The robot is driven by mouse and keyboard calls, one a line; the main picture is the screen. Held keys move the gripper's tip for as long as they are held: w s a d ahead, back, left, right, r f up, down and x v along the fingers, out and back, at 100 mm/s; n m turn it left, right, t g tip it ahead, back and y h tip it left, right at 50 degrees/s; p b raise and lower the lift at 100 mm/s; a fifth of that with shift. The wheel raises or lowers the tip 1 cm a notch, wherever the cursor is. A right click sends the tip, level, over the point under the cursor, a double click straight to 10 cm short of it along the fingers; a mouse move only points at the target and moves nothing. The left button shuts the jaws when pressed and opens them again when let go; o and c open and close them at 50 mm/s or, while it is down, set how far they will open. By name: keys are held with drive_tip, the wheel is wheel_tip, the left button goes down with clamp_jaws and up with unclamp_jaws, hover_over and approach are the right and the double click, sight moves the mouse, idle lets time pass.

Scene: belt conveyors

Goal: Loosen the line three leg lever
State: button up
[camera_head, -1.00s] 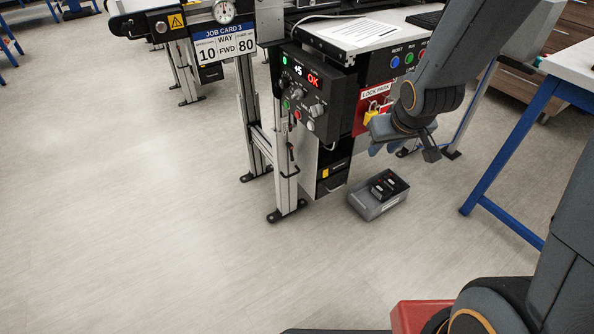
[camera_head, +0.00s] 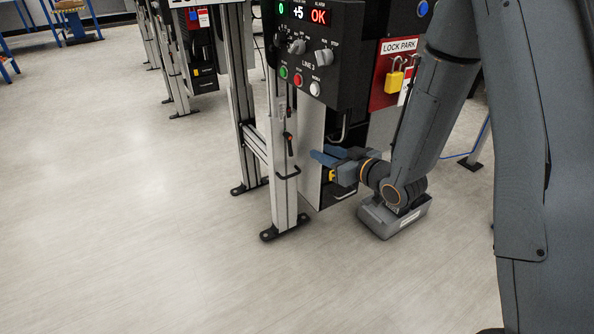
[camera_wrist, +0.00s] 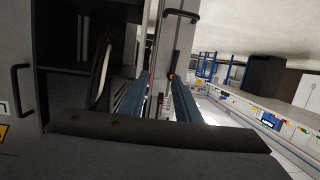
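The line three leg (camera_head: 283,165) is an upright aluminium post below the LINE 3 control box. A small black lever with an orange end (camera_head: 289,143) sits on its right side. In the wrist view an orange spot (camera_wrist: 172,77) shows on the post, likely the same lever. My gripper (camera_head: 322,156) is just right of the leg, its blue fingers pointing left towards it. In the wrist view my gripper (camera_wrist: 160,100) has its fingers apart, with the post seen between and beyond them. It appears empty and apart from the lever.
The LINE 3 control box (camera_head: 310,50) hangs above my gripper. A red lock park board (camera_head: 394,75) with a yellow padlock is to the right. A grey box (camera_head: 395,218) lies on the floor below my wrist. The floor at left is clear.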

sight(289, 145)
drive_tip(key=w+a+f+y+b, duration=0.3)
drive_tip(key=w+a+f+b, duration=0.1)
drive_tip(key=a+b, duration=0.4)
drive_tip(key=shift+w+f+n+t, duration=0.3)
drive_tip(key=shift+w+f+n, duration=0.1)
drive_tip(key=shift+w, duration=0.5)
drive_tip(key=shift+a, duration=0.1)
clamp_jaws()
